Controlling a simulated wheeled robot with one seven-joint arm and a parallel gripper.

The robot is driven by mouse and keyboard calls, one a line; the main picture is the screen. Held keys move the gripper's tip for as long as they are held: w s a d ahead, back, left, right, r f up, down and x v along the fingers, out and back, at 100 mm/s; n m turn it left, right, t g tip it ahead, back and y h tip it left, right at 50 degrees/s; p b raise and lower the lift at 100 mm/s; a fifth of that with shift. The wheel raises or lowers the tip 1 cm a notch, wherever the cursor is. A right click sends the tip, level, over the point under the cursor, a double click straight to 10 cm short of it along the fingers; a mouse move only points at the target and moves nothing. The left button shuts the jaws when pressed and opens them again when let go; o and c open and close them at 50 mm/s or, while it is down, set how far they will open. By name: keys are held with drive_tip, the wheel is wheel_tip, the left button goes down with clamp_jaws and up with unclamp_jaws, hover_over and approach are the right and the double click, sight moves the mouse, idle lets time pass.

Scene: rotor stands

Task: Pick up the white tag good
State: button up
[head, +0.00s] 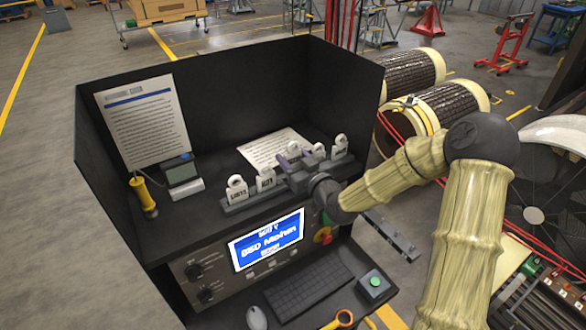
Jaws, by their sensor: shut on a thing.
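Several white tags with round holed tops stand in a row on a grey rack (240,203) on the console shelf. Two stand left of my gripper, the leftmost tag (237,190) and the second tag (265,180). Two more stand to its right, one tag (319,152) and the far right tag (339,148). Their dark lettering is too small to read surely. My gripper (291,159) is at the middle of the row, shut on what seems to be a tag there. That tag is mostly hidden by the gripper, so I cannot tell its label or whether it is off the rack.
Dark walls enclose the shelf at left, back and right. A paper sheet (272,148) lies behind the tags. A yellow-handled tool (143,194) and a small meter (183,175) stand at left. The lit screen (267,240), keyboard (309,292) and green button (375,282) are in front.

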sight(293, 142)
drive_tip(key=shift+r+b, duration=0.8)
drive_tip(key=shift+r, duration=2.3)
